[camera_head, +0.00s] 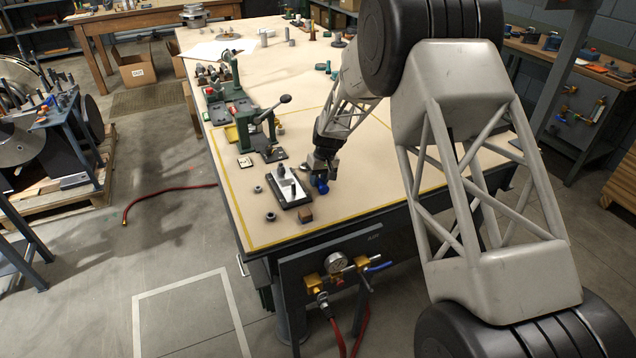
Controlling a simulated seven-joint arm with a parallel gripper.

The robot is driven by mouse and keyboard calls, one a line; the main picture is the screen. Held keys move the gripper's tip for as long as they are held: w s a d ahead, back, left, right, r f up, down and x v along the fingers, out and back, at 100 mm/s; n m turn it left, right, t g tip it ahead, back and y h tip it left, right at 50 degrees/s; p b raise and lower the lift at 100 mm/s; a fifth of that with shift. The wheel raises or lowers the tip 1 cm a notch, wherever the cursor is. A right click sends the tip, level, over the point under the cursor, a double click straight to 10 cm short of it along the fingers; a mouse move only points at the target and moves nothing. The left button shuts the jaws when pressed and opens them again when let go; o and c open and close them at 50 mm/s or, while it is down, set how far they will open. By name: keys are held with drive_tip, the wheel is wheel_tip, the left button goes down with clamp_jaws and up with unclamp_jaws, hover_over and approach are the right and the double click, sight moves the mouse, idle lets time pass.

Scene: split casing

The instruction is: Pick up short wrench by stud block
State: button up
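A dark block with pale metal pieces (289,188) sits near the front left corner of the workbench; it may be the stud block. My gripper (321,178) points down just right of this block, close to the bench top. The gripper's opening cannot be read at this size.
A small brown block (305,214) and dark nut-like parts (270,216) lie near the dark block. A green lever press (262,127) stands behind it. The workbench (330,205) has free room toward its front edge. Other parts stand at the back.

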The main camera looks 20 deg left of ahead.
clamp_jaws()
drive_tip(key=shift+r, duration=0.1)
idle(0.4)
drive_tip(key=shift+r, duration=0.75)
wheel_tip(320, 180, up, 2)
drive_tip(key=shift+r, duration=0.1)
drive_tip(key=s+d, duration=0.2)
drive_tip(key=s, duration=0.2)
drive_tip(key=s+d, duration=0.3)
drive_tip(key=s, duration=0.2)
drive_tip(key=s+d+r, duration=0.1)
drive_tip(key=s+d, duration=0.2)
drive_tip(key=s, duration=0.1)
drive_tip(key=shift+s+d, duration=0.25)
